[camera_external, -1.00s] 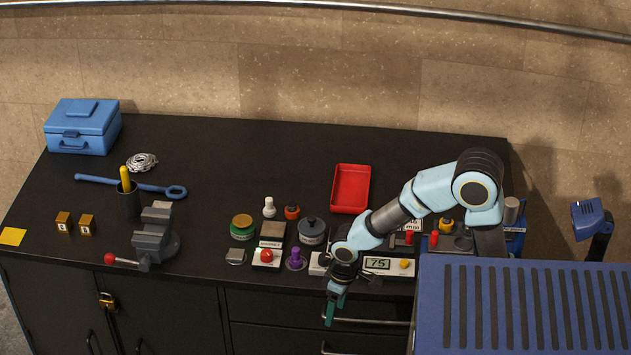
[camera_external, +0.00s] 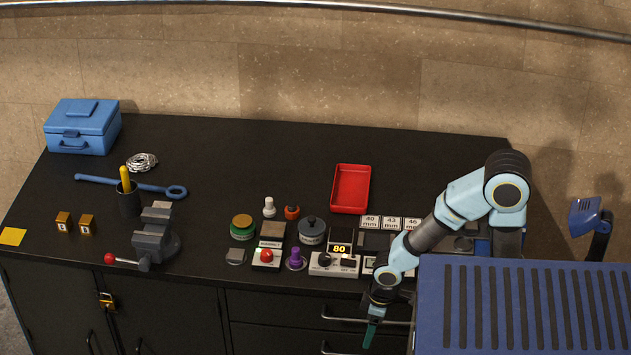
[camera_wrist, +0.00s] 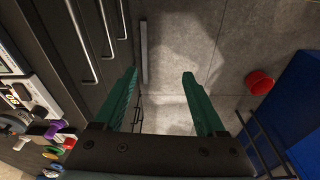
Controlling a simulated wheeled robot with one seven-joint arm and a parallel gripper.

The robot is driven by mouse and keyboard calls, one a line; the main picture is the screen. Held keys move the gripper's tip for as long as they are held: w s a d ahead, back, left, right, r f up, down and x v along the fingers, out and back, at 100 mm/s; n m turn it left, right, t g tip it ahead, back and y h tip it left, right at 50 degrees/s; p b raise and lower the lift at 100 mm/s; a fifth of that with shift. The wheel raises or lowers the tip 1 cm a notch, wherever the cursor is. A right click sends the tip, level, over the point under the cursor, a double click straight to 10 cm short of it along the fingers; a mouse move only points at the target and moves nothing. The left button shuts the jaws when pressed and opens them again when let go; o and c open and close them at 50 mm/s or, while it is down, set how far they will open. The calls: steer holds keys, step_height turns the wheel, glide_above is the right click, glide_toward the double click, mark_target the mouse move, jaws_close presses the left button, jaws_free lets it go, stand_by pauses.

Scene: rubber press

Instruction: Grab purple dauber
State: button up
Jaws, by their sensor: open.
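The purple dauber (camera_external: 296,257) stands upright near the front edge of the black bench, just left of a white box with a display reading 80. It also shows at the left of the wrist view (camera_wrist: 55,128), partly crowded by other parts. My gripper (camera_external: 370,335) hangs in front of the bench edge, to the right of the dauber and apart from it. In the wrist view my gripper (camera_wrist: 160,76) has its green fingers spread, with nothing between them, above the floor.
A white box with a red knob (camera_external: 266,256) stands close left of the dauber. A grey lidded pot (camera_external: 312,231) is behind it to the right. A vise (camera_external: 153,240) stands farther left. Drawer handles (camera_external: 350,321) stick out below the bench edge. A red tray (camera_external: 351,188) lies behind.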

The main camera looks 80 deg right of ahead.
stand_by(0.3)
steer(key=shift+c, duration=0.7)
steer(key=shift+w, duration=0.1)
steer(key=m+g+b, duration=0.2)
steer(key=m+b, duration=0.1)
steer(key=m, duration=0.5)
glide_toward(296, 249)
steer(key=f, duration=0.3)
steer(key=w+f, duration=0.1)
steer(key=f, duration=0.1)
steer(key=shift+d+p, duration=0.3)
steer(key=shift+d, duration=0.05)
steer(key=f+p, duration=0.1)
steer(key=f, duration=0.1)
steer(key=s+f+p, duration=0.1)
steer(key=f, duration=0.1)
steer(key=shift+s+a+f, duration=0.15)
steer(key=shift+a+f, duration=0.05)
steer(key=shift+f, duration=0.5)
